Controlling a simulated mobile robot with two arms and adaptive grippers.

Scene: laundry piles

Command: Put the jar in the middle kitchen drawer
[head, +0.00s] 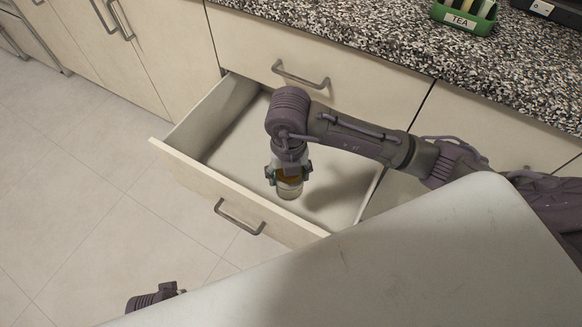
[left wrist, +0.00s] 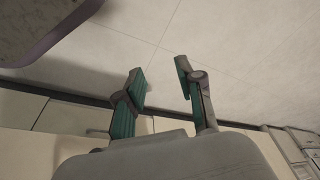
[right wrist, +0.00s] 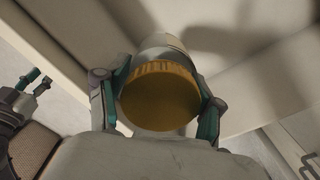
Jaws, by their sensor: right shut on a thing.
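My right gripper (head: 289,175) is shut on a jar (head: 289,189) and holds it upright over the open middle drawer (head: 240,190). The jar is clear glass with a yellow lid. In the right wrist view the lid (right wrist: 160,98) sits between the two fingers of the right gripper. The drawer is pulled out and its visible inside is empty. I cannot tell whether the jar touches the drawer floor. In the left wrist view my left gripper (left wrist: 163,90) is open and empty above the floor. In the head view only part of it shows at the bottom left.
A speckled counter (head: 400,40) runs above the drawers and carries a green tea box (head: 465,15). A closed drawer front (head: 270,55) with a handle is above the open drawer. Tiled floor (head: 80,190) is clear at the left.

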